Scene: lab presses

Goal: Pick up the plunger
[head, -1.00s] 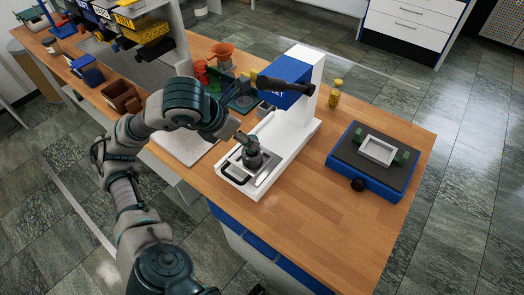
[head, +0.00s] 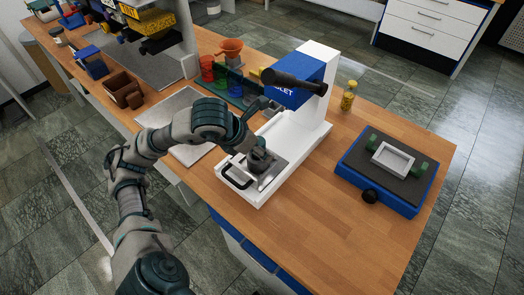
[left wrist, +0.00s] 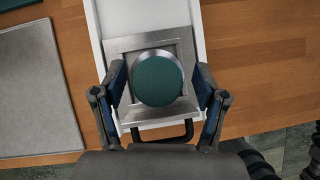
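The plunger (left wrist: 158,80) shows in the left wrist view as a round, dark green disc with a pale metal rim, sitting over the square metal plate (left wrist: 122,45) of the white press. My left gripper (left wrist: 160,88) is open, with one finger on each side of the disc. A small gap shows between each finger and the rim. In the head view my left gripper (head: 258,160) is low over the press's metal plate and mostly hides the plunger. The plunger's lower part is hidden in the wrist view. My right gripper is in neither view.
The white press (head: 308,122) has a blue head and a black lever above and behind the plate. A black handle (head: 238,178) sticks out in front. A blue device (head: 380,175) stands at right, a yellow bottle (head: 348,96) behind. Wooden bench between is clear.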

